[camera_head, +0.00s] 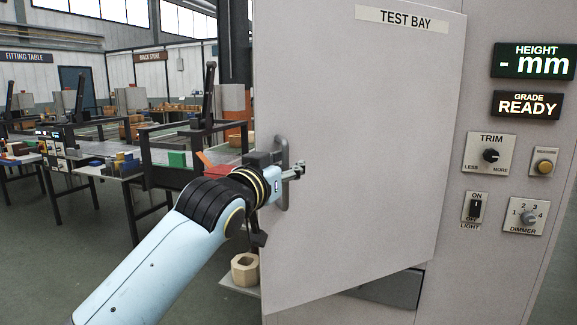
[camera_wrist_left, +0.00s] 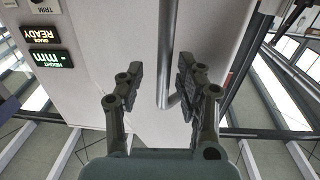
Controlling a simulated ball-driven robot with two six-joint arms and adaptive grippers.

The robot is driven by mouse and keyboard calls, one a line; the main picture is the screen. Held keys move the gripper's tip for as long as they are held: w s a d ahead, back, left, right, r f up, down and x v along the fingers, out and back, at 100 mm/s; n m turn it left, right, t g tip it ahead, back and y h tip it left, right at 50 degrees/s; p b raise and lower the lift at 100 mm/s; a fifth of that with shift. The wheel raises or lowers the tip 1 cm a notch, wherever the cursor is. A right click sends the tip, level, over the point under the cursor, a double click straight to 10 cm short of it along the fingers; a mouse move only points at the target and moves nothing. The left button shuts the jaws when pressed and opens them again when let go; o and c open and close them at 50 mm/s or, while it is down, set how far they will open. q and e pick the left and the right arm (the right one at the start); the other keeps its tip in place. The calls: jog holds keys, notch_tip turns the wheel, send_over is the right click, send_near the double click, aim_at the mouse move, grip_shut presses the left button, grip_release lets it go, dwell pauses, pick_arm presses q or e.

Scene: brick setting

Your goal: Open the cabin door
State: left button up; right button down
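The cabin door (camera_head: 370,140), a grey panel labelled TEST BAY, stands ajar, its left edge swung out toward me. A vertical bar handle (camera_head: 283,185) sits near that edge. My left gripper (camera_head: 292,172) is at the handle in the head view. In the left wrist view, the handle bar (camera_wrist_left: 166,50) runs between the two fingers of the left gripper (camera_wrist_left: 160,82), with gaps at both sides, so the gripper looks open around it. The door's inner side is hidden. My right gripper is in neither view.
Right of the door is a panel with a HEIGHT display (camera_head: 533,62), a TRIM knob (camera_head: 490,155) and a light switch (camera_head: 475,208). A pale octagonal block (camera_head: 245,270) sits on a ledge behind the door's left edge. Work tables (camera_head: 120,168) stand at the left.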

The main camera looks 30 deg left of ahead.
pick_arm(q)
jog(key=s+d, duration=0.1)
jog(key=s, duration=1)
